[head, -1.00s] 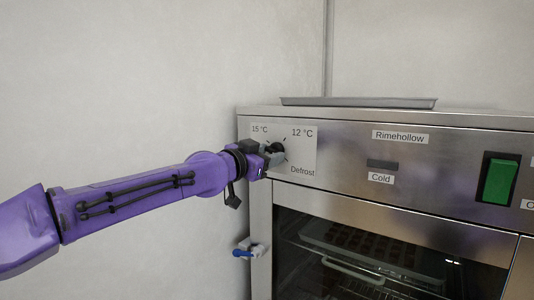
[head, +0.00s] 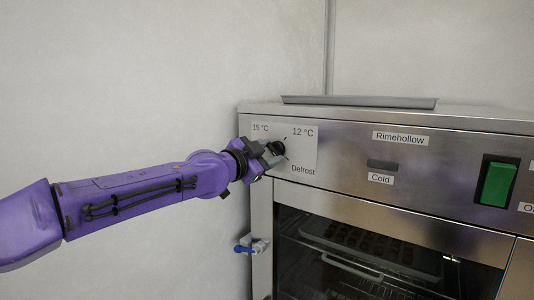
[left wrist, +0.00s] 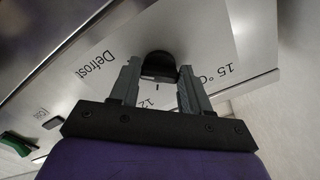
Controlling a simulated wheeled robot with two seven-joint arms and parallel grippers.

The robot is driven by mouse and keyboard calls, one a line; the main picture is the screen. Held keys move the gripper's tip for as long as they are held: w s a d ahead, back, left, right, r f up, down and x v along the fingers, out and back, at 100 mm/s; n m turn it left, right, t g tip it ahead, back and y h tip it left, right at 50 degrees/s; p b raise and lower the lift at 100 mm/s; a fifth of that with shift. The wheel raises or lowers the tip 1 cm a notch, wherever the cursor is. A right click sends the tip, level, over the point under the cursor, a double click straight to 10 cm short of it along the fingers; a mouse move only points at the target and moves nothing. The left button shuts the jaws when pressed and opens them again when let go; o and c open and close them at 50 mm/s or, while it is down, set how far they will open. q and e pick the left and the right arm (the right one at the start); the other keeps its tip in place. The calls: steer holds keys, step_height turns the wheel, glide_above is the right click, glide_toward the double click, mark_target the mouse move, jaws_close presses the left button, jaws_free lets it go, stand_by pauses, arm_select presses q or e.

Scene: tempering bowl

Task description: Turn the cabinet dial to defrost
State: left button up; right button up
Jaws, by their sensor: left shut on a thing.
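The cabinet dial (head: 278,148) is a black knob on a pale plate (head: 308,152) at the upper left of the steel cabinet front. The plate carries the labels 15 °C, 12 °C and Defrost, the last at lower right. My left gripper (head: 271,152) reaches the dial from the left and is shut on it. In the left wrist view the black dial (left wrist: 158,65) sits between the two grey fingertips, and the Defrost label lies to its left. Which label the dial points at I cannot tell. My right gripper is not in view.
The steel cabinet (head: 350,195) has a green switch (head: 497,183) at right and a Cold label below a dark small window. A flat tray (head: 360,101) lies on top. A blue-handled fitting (head: 246,247) sticks out at the lower left. The wall at left is bare.

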arm_select(q)
steer(key=shift+f, duration=0.15)
steer(key=o, duration=1.1)
steer(key=shift+w, duration=0.1)
steer(key=shift+c, duration=0.2)
steer(key=b+v, duration=0.5)
steer(key=v, duration=0.5)
steer(key=shift+a, duration=0.2)
